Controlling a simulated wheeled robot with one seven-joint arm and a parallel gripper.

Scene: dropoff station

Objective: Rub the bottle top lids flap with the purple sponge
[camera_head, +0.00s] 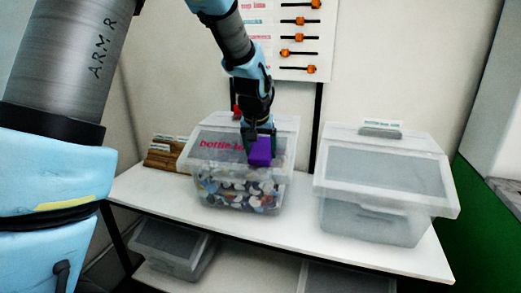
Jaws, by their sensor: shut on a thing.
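The bottle top bin (238,196) is a clear box full of mixed bottle tops, standing on the white table. Its clear sloped flap (205,145) carries red lettering, partly hidden by my gripper. My gripper (259,142) is shut on the purple sponge (260,152) and holds it at the right part of the flap. The sponge appears at or against the flap's surface; I cannot tell if it touches.
A second, empty-looking clear bin (375,222) with a lid stands to the right on the white table (300,228). Brown items (165,155) lie at the left. More clear bins (172,248) sit on the lower shelf. A board with orange sliders (300,38) hangs behind.

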